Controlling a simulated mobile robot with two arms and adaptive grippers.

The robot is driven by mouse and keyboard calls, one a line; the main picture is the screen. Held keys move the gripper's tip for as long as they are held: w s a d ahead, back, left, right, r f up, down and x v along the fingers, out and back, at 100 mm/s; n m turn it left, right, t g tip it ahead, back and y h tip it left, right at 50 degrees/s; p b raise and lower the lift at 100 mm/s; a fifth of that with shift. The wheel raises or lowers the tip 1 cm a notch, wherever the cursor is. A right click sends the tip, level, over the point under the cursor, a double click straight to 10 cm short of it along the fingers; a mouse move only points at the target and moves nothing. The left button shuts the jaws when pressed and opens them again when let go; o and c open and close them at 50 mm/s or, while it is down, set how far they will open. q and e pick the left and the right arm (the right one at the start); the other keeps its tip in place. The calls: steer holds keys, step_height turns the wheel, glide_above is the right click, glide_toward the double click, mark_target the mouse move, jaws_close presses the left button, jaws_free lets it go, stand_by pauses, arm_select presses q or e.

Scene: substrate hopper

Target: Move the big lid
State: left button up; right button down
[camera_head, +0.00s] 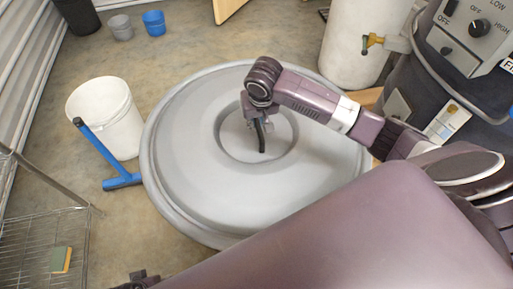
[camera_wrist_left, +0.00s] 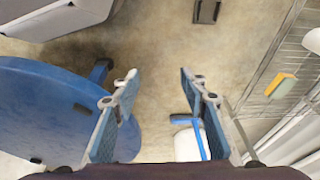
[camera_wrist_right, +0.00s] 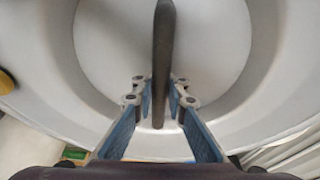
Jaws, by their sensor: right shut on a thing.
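The big lid (camera_head: 190,150) is a wide round grey disc with a sunken middle and a dark bar handle (camera_wrist_right: 162,45) across that recess. My right gripper (camera_head: 258,122) reaches down into the recess from above. In the right wrist view its blue-padded fingers (camera_wrist_right: 160,88) are closed on the handle, one on each side. The lid's right and lower edges are hidden behind my arm and body. My left gripper (camera_wrist_left: 158,76) is open and empty, its fingers wide apart above the floor. What lies under the lid is not visible.
A white bucket (camera_head: 104,115) stands left of the lid, with a blue squeegee (camera_head: 98,150) close to it. A wire rack (camera_head: 40,235) holds a sponge (camera_head: 62,260). A white cylinder with a tap (camera_head: 350,50) and a control panel (camera_head: 465,40) are at upper right. A blue round surface (camera_wrist_left: 60,110) shows in the left wrist view.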

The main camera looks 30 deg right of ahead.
arm_select(q)
steer(key=w+b+v, duration=0.1)
steer(key=b+v, duration=0.4)
steer(key=v, duration=0.5)
steer(key=shift+w+r+t, duration=0.15)
steer(key=shift+r+t, duration=0.2)
steer(key=shift+t, duration=0.05)
arm_select(e)
step_height(320, 180, down, 19)
arm_select(q)
steer(key=shift+a, duration=0.1)
arm_select(e)
steer(key=shift+w+f, duration=0.1)
steer(key=shift+f, duration=0.3)
steer(key=c, duration=2.3)
jaws_free()
steer(key=shift+f, duration=0.2)
steer(key=o, duration=0.4)
steer(key=shift+s+r, duration=0.1)
steer(key=shift+s, duration=0.1)
